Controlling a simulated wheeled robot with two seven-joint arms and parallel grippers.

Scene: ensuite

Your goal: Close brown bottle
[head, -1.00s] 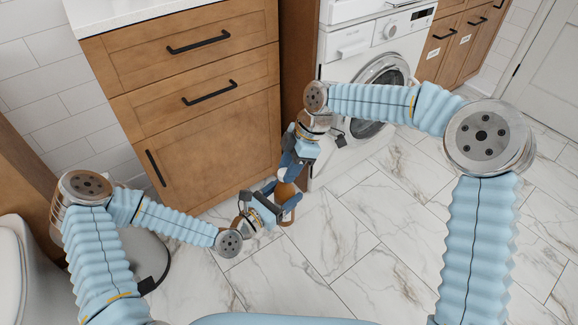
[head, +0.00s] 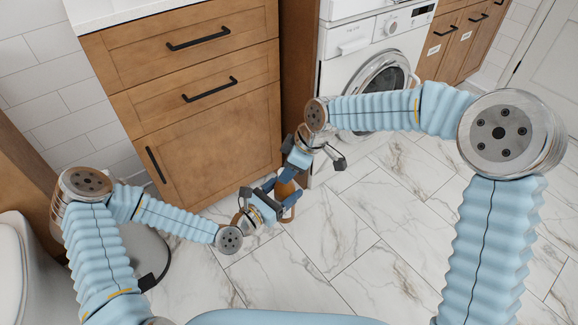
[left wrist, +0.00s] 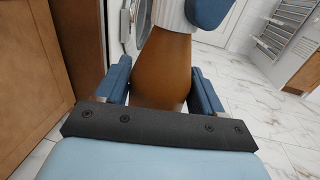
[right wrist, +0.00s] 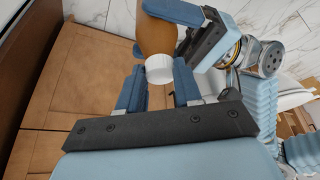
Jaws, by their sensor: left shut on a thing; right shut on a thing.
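The brown bottle (head: 286,188) is held between my two grippers, above the floor in front of the cabinet. My left gripper (left wrist: 161,80) is shut around the bottle's brown body, one finger on each side. A white ribbed cap (left wrist: 176,15) sits at the bottle's neck end, in line with it. In the right wrist view the cap (right wrist: 159,69) lies between the fingers of my right gripper (right wrist: 158,78), which is shut on it. The brown body (right wrist: 155,37) extends beyond it. Whether the cap is fully tight cannot be told.
A wooden cabinet (head: 200,135) with black handles stands close behind the grippers. A white washing machine (head: 345,70) is to its right. A white toilet (head: 18,270) is at the left edge. The marble-tiled floor (head: 370,240) in front is clear.

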